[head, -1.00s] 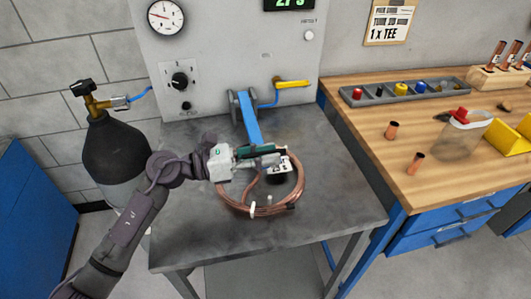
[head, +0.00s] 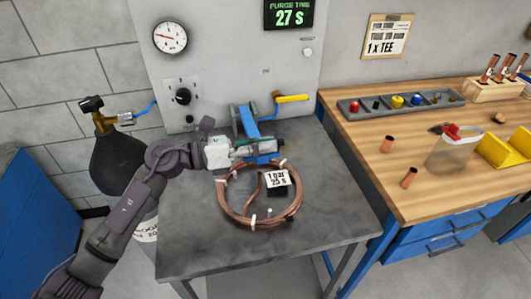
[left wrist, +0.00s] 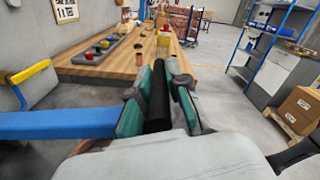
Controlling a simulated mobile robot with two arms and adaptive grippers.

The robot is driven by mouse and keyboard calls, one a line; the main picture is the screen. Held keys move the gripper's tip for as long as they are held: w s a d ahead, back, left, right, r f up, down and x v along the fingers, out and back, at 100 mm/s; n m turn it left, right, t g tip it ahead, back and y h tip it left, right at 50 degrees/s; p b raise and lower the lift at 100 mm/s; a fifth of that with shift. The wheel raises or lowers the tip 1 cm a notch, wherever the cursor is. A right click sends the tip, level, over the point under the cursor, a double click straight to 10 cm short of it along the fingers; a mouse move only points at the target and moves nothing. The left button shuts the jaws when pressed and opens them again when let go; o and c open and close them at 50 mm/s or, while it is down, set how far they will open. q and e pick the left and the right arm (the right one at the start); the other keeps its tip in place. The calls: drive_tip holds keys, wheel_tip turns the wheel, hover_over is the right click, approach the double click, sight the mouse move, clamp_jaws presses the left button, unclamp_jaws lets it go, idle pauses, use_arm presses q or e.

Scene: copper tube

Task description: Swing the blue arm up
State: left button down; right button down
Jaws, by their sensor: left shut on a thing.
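The blue arm (head: 250,126) comes from a clamp-like hinge at the back of the grey metal table, towards me. My left gripper (head: 266,147) is at its near end, above the table. In the left wrist view the blue arm (left wrist: 50,125) runs in from the left up to the fingers. A black bar-like grip (left wrist: 160,95) lies between the teal finger pads, and the gripper is shut on it. The gripper partly hides the arm's near end in the head view. My right gripper is not in view.
A copper tube coil (head: 225,205) with a tag (head: 277,178) lies on the metal table (head: 330,215), just below my gripper. A yellow-handled valve (head: 292,98) is at the back. A dark gas cylinder (head: 118,163) stands left. A wooden bench (head: 450,195) is at right.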

use_arm(q)
drive_tip(key=w+a+r+n+p, duration=0.2)
drive_tip(key=w+r+n+p, duration=0.2)
drive_tip(key=w+r, duration=0.3)
drive_tip(key=shift+w+a+r+n+p, duration=0.2)
drive_tip(key=shift+r+n+p, duration=0.2)
drive_tip(key=shift+r, duration=1.35)
drive_tip(key=c, duration=1.2)
unclamp_jaws()
drive_tip(key=shift+o, duration=0.3)
drive_tip(key=v, duration=1.2)
